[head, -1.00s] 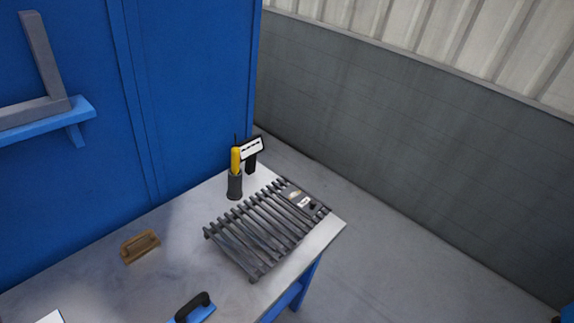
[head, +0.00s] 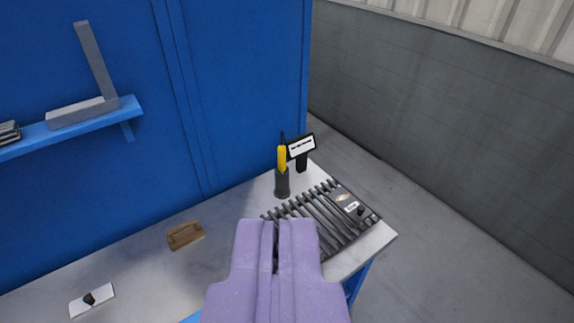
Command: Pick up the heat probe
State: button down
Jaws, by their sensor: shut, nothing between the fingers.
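The heat probe (head: 282,158) appears to be the yellow-handled tool with a thin dark tip pointing up. It stands upright in a dark cylindrical holder (head: 282,184) near the table's back right corner. My gripper (head: 276,226) is the purple shape at the bottom centre. Its fingers are shut and empty. In the picture it lies below the holder and apart from the probe, covering part of the slatted rack.
A dark slatted rack (head: 335,215) lies in front of the holder. A small sign (head: 301,146) stands behind it. A wooden-handled block (head: 186,235) and a white plate with a knob (head: 92,299) lie on the table (head: 145,270). A blue wall (head: 240,90) rises behind.

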aim_at(281, 149)
jog(key=l+u, duration=0.15)
jog(key=u, duration=1.7)
jog(key=k+u, duration=0.3)
jog(key=k, duration=0.8)
jog(key=z, duration=1.65)
jog(key=i+l, duration=0.25)
jog(key=i, duration=0.25)
jog(key=i+l, duration=0.25)
jog(key=i, duration=0.25)
jog(key=i+l, duration=0.25)
jog(key=i, duration=0.3)
jog(key=i+l+u, duration=0.1)
jog(key=i, duration=0.4)
jog(key=i+l, duration=0.4)
jog(key=i, duration=0.1)
